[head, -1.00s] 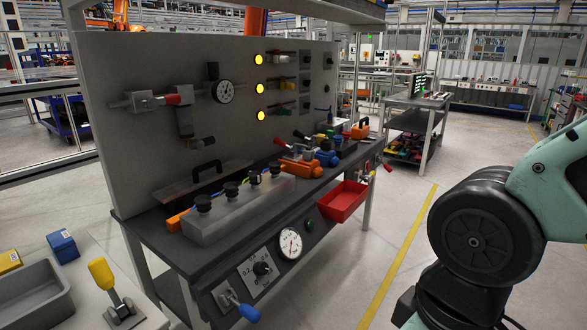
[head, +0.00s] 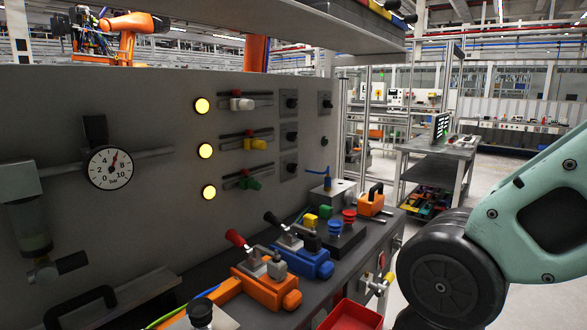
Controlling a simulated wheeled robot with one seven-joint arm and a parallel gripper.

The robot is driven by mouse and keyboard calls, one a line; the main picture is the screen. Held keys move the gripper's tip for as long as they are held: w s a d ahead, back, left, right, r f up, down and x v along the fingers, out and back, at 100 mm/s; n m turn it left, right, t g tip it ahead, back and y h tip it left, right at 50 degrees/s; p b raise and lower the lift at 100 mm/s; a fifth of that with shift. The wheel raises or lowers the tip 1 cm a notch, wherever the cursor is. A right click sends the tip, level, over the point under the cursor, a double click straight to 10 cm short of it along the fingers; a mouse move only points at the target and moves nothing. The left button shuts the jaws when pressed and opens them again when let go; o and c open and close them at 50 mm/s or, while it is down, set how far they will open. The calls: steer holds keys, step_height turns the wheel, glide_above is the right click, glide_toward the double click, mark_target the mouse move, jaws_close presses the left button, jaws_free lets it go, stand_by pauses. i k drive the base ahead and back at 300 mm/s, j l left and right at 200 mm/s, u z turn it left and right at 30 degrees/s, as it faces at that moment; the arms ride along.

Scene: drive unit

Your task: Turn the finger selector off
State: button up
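The upright grey panel (head: 120,110) of the workbench fills the left and middle of the head view. Several small black rotary knobs on grey plates sit near its right end, among them an upper knob (head: 291,103), a middle knob (head: 291,136) and one farther right (head: 326,104). None has a readable label, so I cannot tell which control is the finger selector. My gripper is out of view; only my arm shows at right.
Three yellow lamps (head: 205,151) are lit beside the sliders. A pressure gauge (head: 110,167) is at left. Orange (head: 268,288) and blue (head: 302,262) lever valves stand on the bench before the panel. A red bin (head: 350,315) hangs at the front. A shelf overhangs the panel.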

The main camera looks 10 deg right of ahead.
mark_target(327, 104)
steer(key=i+l, duration=0.3)
steer(key=i, duration=0.15)
steer(key=i+l, duration=0.3)
steer(key=i, duration=0.15)
